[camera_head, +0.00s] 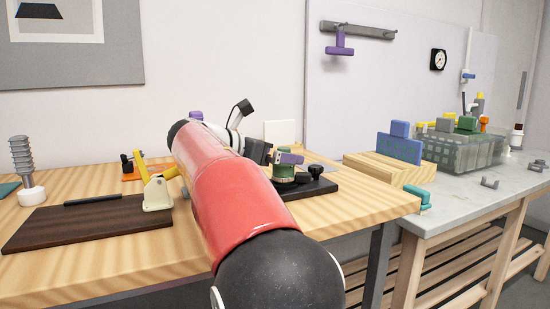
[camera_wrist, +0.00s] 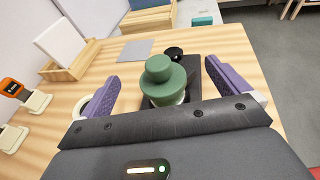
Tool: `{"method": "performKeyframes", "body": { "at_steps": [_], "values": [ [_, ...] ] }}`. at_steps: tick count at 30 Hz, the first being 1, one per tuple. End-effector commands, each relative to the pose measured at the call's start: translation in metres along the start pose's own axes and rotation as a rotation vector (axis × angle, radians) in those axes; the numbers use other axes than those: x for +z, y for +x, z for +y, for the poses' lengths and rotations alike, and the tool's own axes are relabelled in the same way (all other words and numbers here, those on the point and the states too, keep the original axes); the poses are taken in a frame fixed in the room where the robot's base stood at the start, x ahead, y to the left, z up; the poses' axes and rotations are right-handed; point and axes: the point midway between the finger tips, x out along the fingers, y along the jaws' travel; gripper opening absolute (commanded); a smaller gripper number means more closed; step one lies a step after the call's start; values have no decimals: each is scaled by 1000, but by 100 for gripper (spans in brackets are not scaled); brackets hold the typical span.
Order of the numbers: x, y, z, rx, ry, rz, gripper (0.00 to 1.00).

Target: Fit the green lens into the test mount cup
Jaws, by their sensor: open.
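The green lens (camera_wrist: 164,80), a stepped cylinder with a narrower top, stands upright at the black test mount (camera_wrist: 205,92) in the wrist view. A pale rim of the cup shows just under it. How deep the lens sits in the cup is hidden. My gripper (camera_wrist: 162,72) is open, with one purple finger on each side of the lens and visible gaps between. In the head view, the green lens (camera_head: 283,172) shows below a purple finger of my gripper (camera_head: 288,158), over the black mount base (camera_head: 322,187) with its knob.
A wooden block with a blue piece (camera_head: 400,147) and a clear bin (camera_head: 465,150) stand to the right. A dark board (camera_head: 85,225) and a yellow-handled clamp (camera_head: 155,192) lie left. A white card in a wooden holder (camera_wrist: 65,68) stands near the mount.

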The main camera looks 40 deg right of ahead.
Motion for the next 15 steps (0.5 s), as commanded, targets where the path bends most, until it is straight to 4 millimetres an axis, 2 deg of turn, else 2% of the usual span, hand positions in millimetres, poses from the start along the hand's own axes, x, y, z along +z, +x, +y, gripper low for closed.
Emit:
{"method": "performKeyframes", "body": {
  "at_steps": [15],
  "values": [
    [8,-2,0,0,0,0,100]
  ]
}}
